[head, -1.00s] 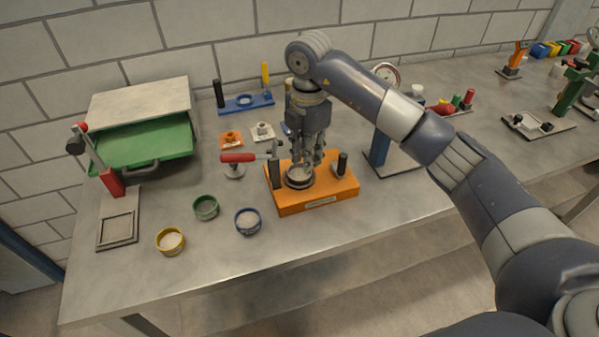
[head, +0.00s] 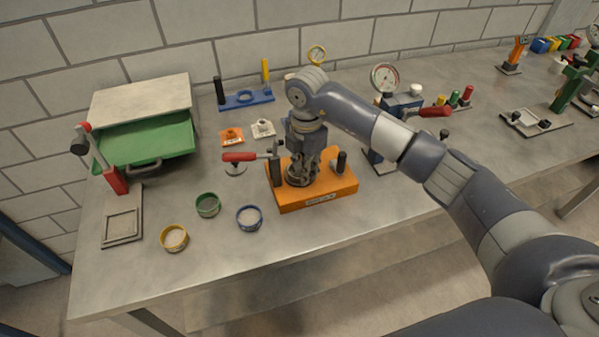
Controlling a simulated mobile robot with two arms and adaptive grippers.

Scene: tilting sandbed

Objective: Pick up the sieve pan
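An orange base (head: 322,201) with two black posts stands on the metal bench. A round pan seat lies between the posts, and my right gripper (head: 301,182) points straight down at it. The gripper covers most of the seat, so I cannot make out the pan there or whether the fingers touch it. My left gripper is not in view.
A red-handled clamp (head: 240,157) reaches in beside the orange base's left post. A blue stand (head: 247,99) is behind, and a dial gauge (head: 384,77) is to the right. The front bench strip is clear.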

